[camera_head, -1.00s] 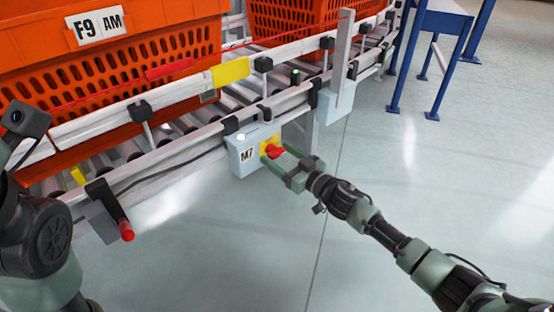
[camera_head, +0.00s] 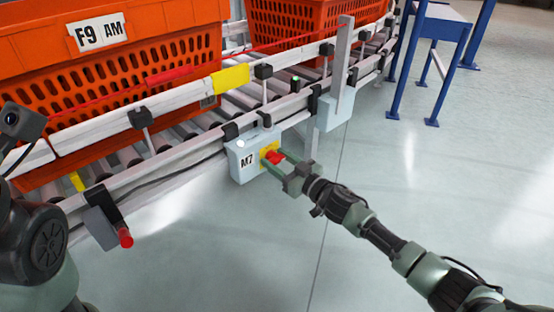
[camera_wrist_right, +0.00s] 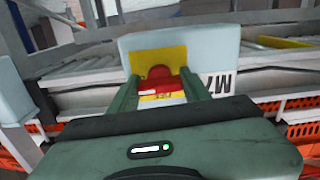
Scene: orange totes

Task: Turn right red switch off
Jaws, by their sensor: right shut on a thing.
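The red switch (camera_head: 275,157) sits on a yellow plate (camera_head: 266,150) on the right side of the pale grey M7 box (camera_head: 241,162), under the conveyor rail. My right gripper (camera_head: 279,163) reaches it from the lower right and is shut on the red switch. In the right wrist view, the red switch (camera_wrist_right: 160,86) lies between the two green fingers (camera_wrist_right: 160,92), in front of the yellow plate (camera_wrist_right: 158,62). The fingers hide part of the handle, and its exact angle is hard to tell. My left gripper is out of view; only part of my left arm shows.
The roller conveyor (camera_head: 185,142) carries orange totes (camera_head: 120,75). A black bracket with a red-tipped knob (camera_head: 124,236) hangs at the left of the rail. A grey post and box (camera_head: 335,108) stand right of the switch. The floor at right is clear up to a blue-legged table (camera_head: 440,25).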

